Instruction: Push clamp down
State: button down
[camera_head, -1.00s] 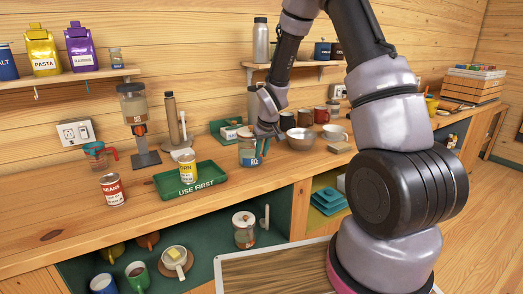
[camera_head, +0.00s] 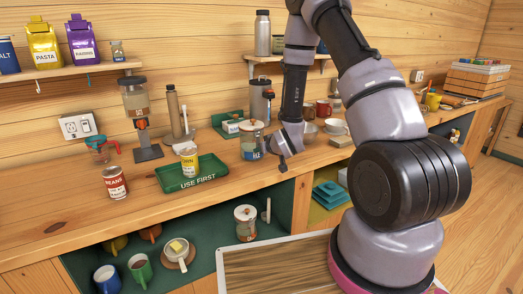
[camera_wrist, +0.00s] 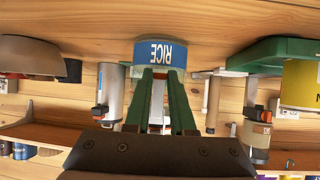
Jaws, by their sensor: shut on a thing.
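The rice jar (camera_head: 250,148) stands on the wooden counter, with a pale lid and a blue label. In the wrist view the jar's blue RICE label (camera_wrist: 160,52) appears upside down, just beyond my fingertips. My gripper (camera_wrist: 162,74) has two green fingers reaching to the front of the jar, close together at the tips and covering its upper part. The clamp is hidden behind the fingers, so its position cannot be told. In the head view my gripper (camera_head: 282,158) is beside the jar on its right; its fingers are hard to see.
Left of the jar, a green USE FIRST tray (camera_head: 206,177) holds a yellow-labelled can (camera_head: 189,162). A red-labelled can (camera_head: 115,183) stands left of it. A dispenser (camera_head: 137,115) stands behind. Bowls and mugs (camera_head: 323,110) stand to the right. The counter's front left is clear.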

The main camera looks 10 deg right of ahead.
jog(key=shift+w, duration=0.1)
dwell(0.4)
jog(key=c, duration=0.8)
grip_release()
jog(key=shift+o, duration=0.2)
